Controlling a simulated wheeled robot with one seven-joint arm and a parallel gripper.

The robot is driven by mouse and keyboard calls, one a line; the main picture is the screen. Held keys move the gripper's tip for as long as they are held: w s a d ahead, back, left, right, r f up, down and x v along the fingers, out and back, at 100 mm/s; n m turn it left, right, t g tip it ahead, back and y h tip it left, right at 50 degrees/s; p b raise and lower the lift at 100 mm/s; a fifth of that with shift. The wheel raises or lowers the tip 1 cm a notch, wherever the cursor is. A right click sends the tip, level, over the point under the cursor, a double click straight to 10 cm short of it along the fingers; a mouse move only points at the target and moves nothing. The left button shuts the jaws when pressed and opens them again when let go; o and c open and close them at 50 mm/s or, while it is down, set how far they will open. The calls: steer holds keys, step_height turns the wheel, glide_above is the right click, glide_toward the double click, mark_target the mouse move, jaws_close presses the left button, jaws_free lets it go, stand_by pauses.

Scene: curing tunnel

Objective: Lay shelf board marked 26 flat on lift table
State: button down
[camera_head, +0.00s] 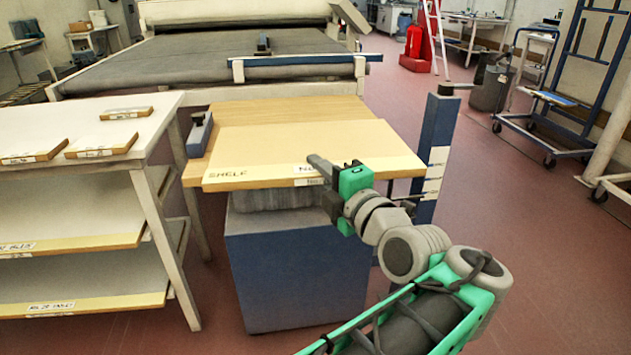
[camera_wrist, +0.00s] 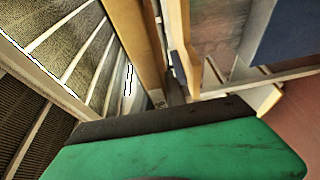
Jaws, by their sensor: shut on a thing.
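A pale shelf board (camera_head: 300,143) lies level, or nearly so, over the lift table (camera_head: 295,275), a blue block with a grey bellows part below its top. The board has "SHELF" lettered at its front left corner and a label (camera_head: 306,169) near the front edge; my gripper partly covers the label, and I cannot read its number. A browner wooden surface (camera_head: 270,108) shows behind and under the board. My gripper (camera_head: 328,170) is shut on the board's front edge. In the wrist view the board's edge (camera_wrist: 137,35) runs close to my gripper. Whether the board's whole underside touches is hidden.
A blue post (camera_head: 438,150) stands close at the board's right. A white rack (camera_head: 150,185) with several labelled boards stands at the left. The tunnel's conveyor (camera_head: 190,62) is behind. A blue trolley (camera_head: 560,100) stands far right, with open red floor before it.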

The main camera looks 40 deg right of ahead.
mark_target(301, 125)
steer(key=shift+w+a+f, duration=0.1)
steer(key=shift+a+f, duration=0.05)
steer(key=shift+a, duration=0.15)
steer(key=shift+w+y, duration=0.1)
steer(key=shift+y, duration=0.2)
steer(key=shift+w+d+r+p, duration=0.25)
steer(key=shift+w+d+p, duration=0.1)
steer(key=shift+p, duration=0.7)
steer(key=shift+w+d+p, duration=0.4)
steer(key=shift+w+p, duration=0.3)
steer(key=shift+p, duration=0.5)
steer(key=shift+w+d+f+p, duration=0.1)
steer(key=shift+w+d+p, duration=1.55)
steer(key=shift+w, duration=0.75)
steer(key=shift+w+d+p, duration=1.6)
steer(key=shift+w+p, duration=0.1)
steer(key=shift+w, duration=0.65)
steer(key=shift+w+d+f+p, duration=0.1)
steer(key=shift+w+d+p, duration=1.55)
steer(key=shift+w, duration=0.75)
step_height(301, 125, down, 6)
steer(key=b, duration=1)
steer(key=shift+f+b, duration=0.65)
steer(key=shift+b, duration=0.4)
